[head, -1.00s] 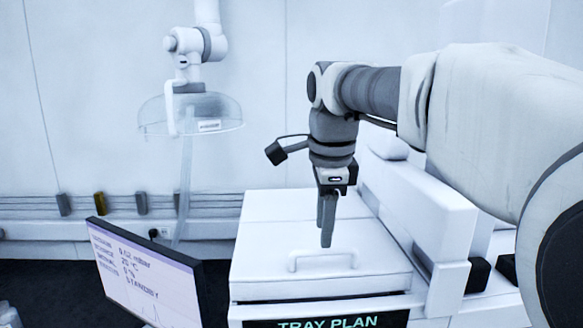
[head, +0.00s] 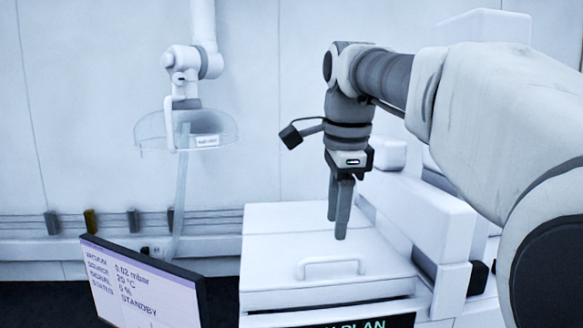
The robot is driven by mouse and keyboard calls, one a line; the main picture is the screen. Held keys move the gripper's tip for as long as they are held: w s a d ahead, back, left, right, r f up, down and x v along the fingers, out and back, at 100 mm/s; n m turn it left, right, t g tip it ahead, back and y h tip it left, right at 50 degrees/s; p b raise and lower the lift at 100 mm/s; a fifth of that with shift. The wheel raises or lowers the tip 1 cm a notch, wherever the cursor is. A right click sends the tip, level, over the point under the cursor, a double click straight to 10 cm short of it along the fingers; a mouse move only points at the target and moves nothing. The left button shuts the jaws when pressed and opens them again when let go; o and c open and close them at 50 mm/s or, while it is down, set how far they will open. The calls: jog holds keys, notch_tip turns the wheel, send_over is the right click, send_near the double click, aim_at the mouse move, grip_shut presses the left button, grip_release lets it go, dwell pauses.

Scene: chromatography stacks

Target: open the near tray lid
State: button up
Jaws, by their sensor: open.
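The near tray lid (head: 270,262) is a flat white panel on the white unit below my arm. It looks closed. Its white bar handle (head: 333,264) stands up near the front edge. My gripper (head: 337,227) points down above the lid, behind and slightly above the handle in the picture. Its fingers are apart and hold nothing. I cannot tell how high the fingertips are over the lid.
A tilted monitor (head: 135,280) reading STANDBY stands at the front left. White raised housings (head: 425,215) flank the lid on the right. A clear hood (head: 188,128) hangs on a jointed white arm at the back left. A dark TRAY PLAN display (head: 350,322) sits below the lid.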

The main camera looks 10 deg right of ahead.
notch_tip(320, 180, up, 8)
jog(key=s+p, duration=0.1)
jog(key=shift+s+f, duration=0.15)
jog(key=shift+s, duration=0.1)
